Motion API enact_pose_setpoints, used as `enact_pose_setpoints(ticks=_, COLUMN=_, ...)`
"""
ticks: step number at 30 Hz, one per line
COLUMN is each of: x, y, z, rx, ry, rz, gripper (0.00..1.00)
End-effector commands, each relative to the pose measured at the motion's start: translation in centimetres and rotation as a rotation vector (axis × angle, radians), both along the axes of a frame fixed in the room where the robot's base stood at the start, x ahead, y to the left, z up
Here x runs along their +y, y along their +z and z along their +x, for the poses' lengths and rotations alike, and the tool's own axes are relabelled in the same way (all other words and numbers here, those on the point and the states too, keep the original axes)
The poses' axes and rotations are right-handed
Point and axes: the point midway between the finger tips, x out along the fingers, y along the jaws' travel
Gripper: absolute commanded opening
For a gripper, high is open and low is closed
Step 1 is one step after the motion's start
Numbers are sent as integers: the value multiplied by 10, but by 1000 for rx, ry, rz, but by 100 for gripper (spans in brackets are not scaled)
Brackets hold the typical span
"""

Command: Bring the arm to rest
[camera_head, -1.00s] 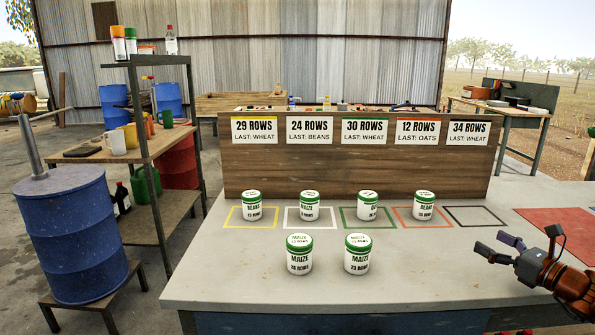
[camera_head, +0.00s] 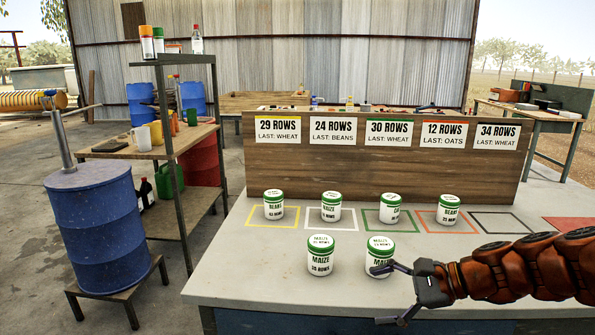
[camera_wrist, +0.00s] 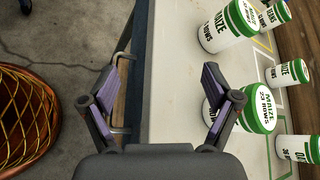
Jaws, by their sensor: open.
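My gripper (camera_head: 388,295) is open and empty at the front edge of the grey table, with my arm reaching in from the right. In the wrist view the gripper (camera_wrist: 166,72) has only the table edge and floor between its fingers. A finger partly covers the front right maize jar (camera_head: 380,257) in the head view. The wrist view shows that jar (camera_wrist: 262,108) outside the fingers, beside the right one; whether they touch, I cannot tell. Another maize jar (camera_head: 320,256) stands upright to its left.
Upright jars stand in the yellow (camera_head: 273,205), white (camera_head: 331,206), green (camera_head: 389,208) and orange (camera_head: 449,210) squares. The black square (camera_head: 503,222) is empty. A wooden board (camera_head: 380,175) with row signs stands behind. A blue barrel (camera_head: 108,225) and shelf (camera_head: 185,150) are left.

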Motion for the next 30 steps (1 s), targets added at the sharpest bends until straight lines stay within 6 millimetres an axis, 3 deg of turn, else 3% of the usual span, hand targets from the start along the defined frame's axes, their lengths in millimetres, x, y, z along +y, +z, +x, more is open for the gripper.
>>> enact_pose_setpoints(ticks=1, x=20, y=-6, z=-21, rx=-18, ry=95, rz=-74, gripper=88)
enact_pose_setpoints(ticks=3, x=40, y=-19, z=-50, rx=-36, ry=220, rz=-169, gripper=88)
enact_pose_setpoints(ticks=9, x=62, y=-53, z=-134, rx=-91, ry=576, rz=-430, gripper=88)
enact_pose_setpoints(ticks=15, x=44, y=-79, z=-206, rx=-126, ry=899, rz=-660, gripper=88)
enact_pose_setpoints(ticks=18, x=29, y=-87, z=-231, rx=-135, ry=1024, rz=-745, gripper=88)
enact_pose_setpoints(ticks=28, x=-23, y=-95, z=-283, rx=-135, ry=1316, rz=-942, gripper=88)
enact_pose_setpoints(ticks=30, x=-21, y=-76, z=-281, rx=-140, ry=1303, rz=-937, gripper=88)
